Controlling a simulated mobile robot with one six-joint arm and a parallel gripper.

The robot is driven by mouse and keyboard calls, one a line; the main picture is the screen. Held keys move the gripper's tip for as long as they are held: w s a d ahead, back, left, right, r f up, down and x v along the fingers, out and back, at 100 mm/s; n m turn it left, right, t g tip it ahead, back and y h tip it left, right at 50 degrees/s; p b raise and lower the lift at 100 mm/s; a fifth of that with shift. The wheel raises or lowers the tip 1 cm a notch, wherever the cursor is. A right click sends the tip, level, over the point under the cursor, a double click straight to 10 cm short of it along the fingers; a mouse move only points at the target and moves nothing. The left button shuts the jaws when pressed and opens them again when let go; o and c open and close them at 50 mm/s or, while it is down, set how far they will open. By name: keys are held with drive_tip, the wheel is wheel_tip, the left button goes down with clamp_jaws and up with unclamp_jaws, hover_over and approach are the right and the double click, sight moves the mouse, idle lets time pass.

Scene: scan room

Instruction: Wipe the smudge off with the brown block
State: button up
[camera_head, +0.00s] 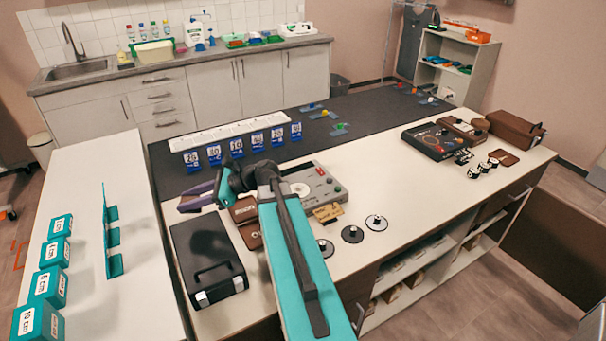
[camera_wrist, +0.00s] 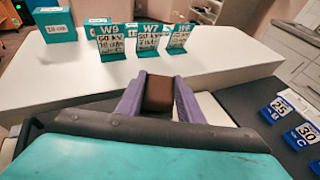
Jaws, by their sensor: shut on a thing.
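My gripper (camera_head: 190,202) has purple fingers and is held out to the left over the near left part of the counter, above the black case. In the wrist view my gripper (camera_wrist: 158,88) is shut on the brown block (camera_wrist: 160,94), which sits between the two fingertips. The block is hard to make out in the head view. Beyond it in the wrist view lies the white side table (camera_wrist: 225,62). I cannot make out a smudge in either view.
Teal boxes (camera_head: 48,284) and a teal stand (camera_head: 112,240) are on the white table at left. A black case (camera_head: 208,262), a grey control panel (camera_head: 320,185) and black discs (camera_head: 352,234) are near my arm. Blue number stands (camera_head: 214,154) line the dark mat (camera_head: 168,180).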

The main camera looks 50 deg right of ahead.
drive_tip(key=s+d+m+t+h+b, duration=0.1)
drive_tip(key=s+d, duration=0.3)
drive_tip(key=d, duration=0.7)
drive_tip(key=s+d+f+m+t+h+b, duration=0.1)
drive_tip(key=s+d, duration=0.3)
drive_tip(key=d, duration=0.8)
drive_tip(key=s+d+f+m+t+h+b, duration=0.1)
drive_tip(key=s+d+m+h+b, duration=0.1)
drive_tip(key=d, duration=1)
drive_tip(key=shift+s+d+f+b, duration=0.2)
drive_tip(key=shift+s+f+b, duration=0.05)
drive_tip(key=shift+s+b, duration=0.6)
drive_tip(key=shift+f, duration=0.15)
drive_tip(key=b, duration=0.1)
hover_over(298, 190)
drive_tip(key=s, duration=0.3)
drive_tip(key=shift+s+a+f, duration=0.1)
drive_tip(key=shift+a+f, duration=0.15)
drive_tip(key=shift+f, duration=1.2)
drive_tip(key=shift+s+a+f, duration=0.1)
drive_tip(key=shift+a+f, duration=0.1)
drive_tip(key=shift+f, duration=1.2)
drive_tip(key=shift+f+b, duration=0.9)
drive_tip(key=shift+f, duration=0.15)
drive_tip(key=shift+w, duration=0.1)
